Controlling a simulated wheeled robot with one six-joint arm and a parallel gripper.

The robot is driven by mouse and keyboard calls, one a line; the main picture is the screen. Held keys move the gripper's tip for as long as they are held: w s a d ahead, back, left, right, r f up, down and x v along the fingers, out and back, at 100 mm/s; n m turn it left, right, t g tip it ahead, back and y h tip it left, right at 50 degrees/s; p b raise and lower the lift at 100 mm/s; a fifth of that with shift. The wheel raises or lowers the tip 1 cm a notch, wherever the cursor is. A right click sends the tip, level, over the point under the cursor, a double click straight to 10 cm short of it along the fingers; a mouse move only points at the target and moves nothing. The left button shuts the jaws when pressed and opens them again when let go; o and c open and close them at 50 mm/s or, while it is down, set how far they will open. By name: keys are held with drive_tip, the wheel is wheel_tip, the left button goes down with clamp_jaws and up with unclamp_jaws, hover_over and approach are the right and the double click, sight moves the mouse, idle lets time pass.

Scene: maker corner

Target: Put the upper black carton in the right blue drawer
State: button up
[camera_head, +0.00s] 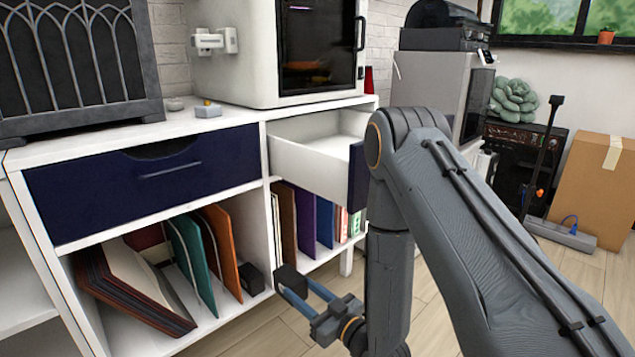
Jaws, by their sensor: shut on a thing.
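My gripper (297,287) is shut on a small black carton (289,277), held low in front of the cabinet, just below and in front of the lower shelf's edge. A second black carton (252,279) sits in the lower left compartment, beside the upright orange board. The right blue drawer is pulled open. Its white inside (318,150) looks empty where it shows, and its dark blue front (357,182) is partly hidden by my arm. My gripper is below the open drawer and to its left. The left blue drawer (90,195) is shut.
Upright boards and binders (190,255) fill the lower compartments. A white machine (262,50) with a dark door stands on the cabinet top above the drawers. My arm covers the right middle. Wooden floor (440,300) lies clear in front of the cabinet.

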drive_tip(key=s+d+r+n+g+y, duration=0.1)
drive_tip(key=s+d, duration=0.3)
drive_tip(key=d, duration=0.4)
drive_tip(key=s+d+r, duration=0.2)
drive_tip(key=s+d, duration=0.2)
drive_tip(key=d, duration=0.5)
drive_tip(key=s+d+r+n+g+y, duration=0.1)
drive_tip(key=s+d, duration=0.4)
drive_tip(key=d, duration=0.3)
drive_tip(key=w+r+m+t+h+p, duration=0.3)
drive_tip(key=w+r+h+p, duration=0.1)
drive_tip(key=r+p, duration=0.5)
drive_tip(key=w+r+m+t+h+p, duration=0.3)
drive_tip(key=r+p, duration=0.3)
drive_tip(key=p, duration=0.5)
wheel_tip(320, 180, up, 15)
drive_tip(key=s+m+t+h+p, duration=0.1)
drive_tip(key=m+h+p, duration=0.4)
drive_tip(key=p, duration=1.2)
drive_tip(key=h, duration=0.2)
drive_tip(key=shift+s+h+p, duration=0.3)
drive_tip(key=shift+h+p, duration=0.05)
drive_tip(key=shift+h, duration=0.05)
